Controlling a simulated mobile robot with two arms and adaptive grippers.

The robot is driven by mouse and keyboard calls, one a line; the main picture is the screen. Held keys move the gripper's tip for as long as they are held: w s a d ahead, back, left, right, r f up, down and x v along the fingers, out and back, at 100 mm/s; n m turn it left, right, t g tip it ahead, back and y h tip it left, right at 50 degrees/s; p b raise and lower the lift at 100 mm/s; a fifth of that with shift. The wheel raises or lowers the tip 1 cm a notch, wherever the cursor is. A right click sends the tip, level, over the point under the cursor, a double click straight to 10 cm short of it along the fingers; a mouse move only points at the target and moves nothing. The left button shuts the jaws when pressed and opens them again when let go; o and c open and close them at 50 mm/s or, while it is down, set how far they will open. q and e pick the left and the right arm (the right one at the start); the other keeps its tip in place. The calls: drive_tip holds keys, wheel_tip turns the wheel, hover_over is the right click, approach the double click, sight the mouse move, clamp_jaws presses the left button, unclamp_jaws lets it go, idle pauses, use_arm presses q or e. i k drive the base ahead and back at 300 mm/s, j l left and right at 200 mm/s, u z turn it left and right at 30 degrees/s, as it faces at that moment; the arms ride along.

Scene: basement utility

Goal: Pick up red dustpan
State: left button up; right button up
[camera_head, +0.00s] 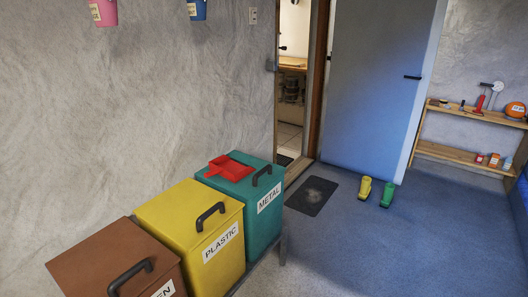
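The red dustpan (231,167) lies on the lid of the teal bin (266,220) labelled METAL. It sits toward the back left of that lid, beside the bin's dark handle. The dustpan is fully in sight with nothing on top of it. Neither of my grippers shows in the head view.
A yellow PLASTIC bin (178,212) and a brown bin (92,258) stand in a row nearer me, along the wall. A dark mat (314,196), yellow boot (365,188) and green boot (387,194) are on the floor near the blue door (377,90). The floor at right is clear.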

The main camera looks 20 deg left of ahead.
sight(233, 170)
drive_tip(key=i+u, duration=0.2)
drive_tip(key=i, duration=0.25)
drive_tip(key=i+l+u, duration=0.15)
drive_tip(key=i, duration=0.3)
drive_tip(key=i+l+u, duration=0.2)
drive_tip(key=i, duration=0.25)
drive_tip(key=i+l+u, duration=0.15)
drive_tip(key=i, duration=0.3)
drive_tip(key=l, duration=0.1)
